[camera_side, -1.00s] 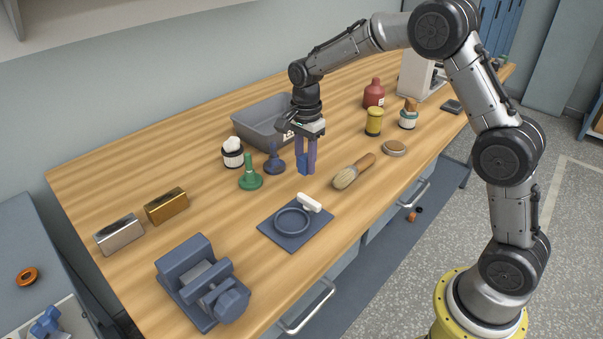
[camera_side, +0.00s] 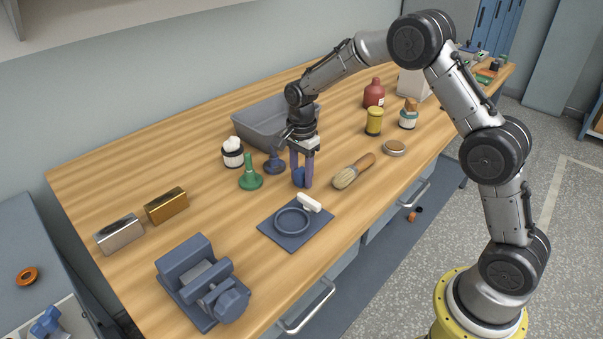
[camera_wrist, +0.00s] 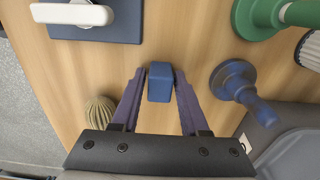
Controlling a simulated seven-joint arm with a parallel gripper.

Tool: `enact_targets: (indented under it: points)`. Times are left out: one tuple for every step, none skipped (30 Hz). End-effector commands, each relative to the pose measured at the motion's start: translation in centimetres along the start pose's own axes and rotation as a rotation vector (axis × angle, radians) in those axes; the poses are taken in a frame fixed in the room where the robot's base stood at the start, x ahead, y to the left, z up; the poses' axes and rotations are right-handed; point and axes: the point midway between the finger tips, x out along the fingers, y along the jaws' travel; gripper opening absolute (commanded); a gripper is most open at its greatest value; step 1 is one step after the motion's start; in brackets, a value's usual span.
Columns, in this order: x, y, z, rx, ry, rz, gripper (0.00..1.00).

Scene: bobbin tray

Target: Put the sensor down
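A small blue block (camera_wrist: 160,82), apparently the sensor, is between the two purple fingers of my gripper (camera_side: 302,185). In the side view, the block (camera_side: 298,178) shows low between the fingers, near the tabletop. I cannot tell whether it touches the wood.
A blue knobbed stand (camera_side: 274,163) and a green one (camera_side: 250,180) stand to the left. A brush (camera_side: 353,171) lies right. A dark plate with a ring (camera_side: 292,222) and white piece lies in front. A grey bin (camera_side: 262,127) is behind.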

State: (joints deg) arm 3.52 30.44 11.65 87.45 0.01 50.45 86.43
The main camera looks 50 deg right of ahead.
Motion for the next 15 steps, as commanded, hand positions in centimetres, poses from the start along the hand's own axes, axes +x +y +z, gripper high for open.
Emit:
enact_targets:
  points:
    - [0.0,0.0,0.0,0.000,0.000,0.000,0.55]
    - [0.0,0.0,0.0,0.000,0.000,0.000,0.60]
    - [0.0,0.0,0.0,0.000,0.000,0.000,0.62]
    - [0.0,0.0,0.0,0.000,0.000,0.000,0.62]
    - [0.0,0.0,0.0,0.000,0.000,0.000,0.62]
    - [0.0,0.0,0.0,0.000,0.000,0.000,0.62]
    - [0.0,0.0,0.0,0.000,0.000,0.000,0.62]
    - [0.0,0.0,0.0,0.000,0.000,0.000,0.62]
    - [0.0,0.0,0.0,0.000,0.000,0.000,0.62]
    - [-0.1,0.0,0.0,0.000,0.000,0.000,0.62]
    - [-0.1,0.0,0.0,0.000,0.000,0.000,0.62]
    - [-0.3,0.0,0.0,0.000,0.000,-0.001,0.62]
    - [-0.4,0.0,0.0,0.000,0.000,-0.001,0.62]
    - [-0.7,0.0,0.0,0.000,0.000,-0.002,0.62]
    - [-1.1,-0.1,0.0,0.000,0.000,-0.003,0.62]
